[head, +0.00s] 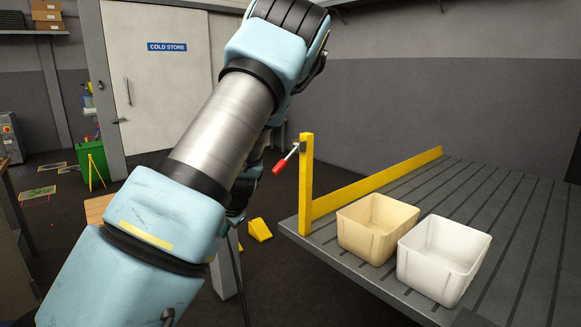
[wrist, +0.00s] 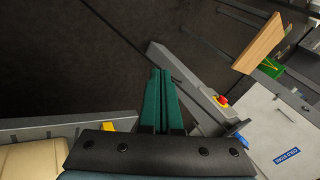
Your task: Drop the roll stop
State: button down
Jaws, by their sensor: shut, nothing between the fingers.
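A yellow upright (head: 306,185) stands at the near left corner of the slatted grey deck, and a long yellow rail (head: 380,180) runs from it along the deck's far edge. Which part is the roll stop is not labelled. A lever with a red grip (head: 281,165) sticks out left and down from near the top of the upright. In the wrist view my gripper (wrist: 160,72) has its two green fingers together, with nothing between them, over dark floor. A small yellow piece (wrist: 107,125) shows left of the fingers, apart from them.
A cream bin (head: 366,247) and a white bin (head: 424,278) stand on the grey deck (head: 500,205). A yellow wedge (head: 259,229) lies on the floor left of the deck. A red button (wrist: 222,101) on a grey body is right of my fingers.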

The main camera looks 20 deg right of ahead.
jog(key=w+d+r+m+t, duration=0.2)
jog(key=w+d+m+t, duration=0.25)
jog(key=w+d, duration=0.3)
jog(key=m+t+h+p, duration=0.1)
jog(key=m+t+h, duration=0.2)
jog(key=m+t, duration=0.45)
send_near(286, 159)
jog(key=d+f+m+g, duration=0.1)
jog(key=d+f+g, duration=0.1)
jog(key=d, duration=0.3)
jog(key=w+a+p, duration=0.3)
jog(key=w+p, duration=0.3)
jog(key=w, duration=0.1)
jog(key=shift+w+a+f+p, duration=0.25)
jog(key=shift+w+f+p, duration=0.1)
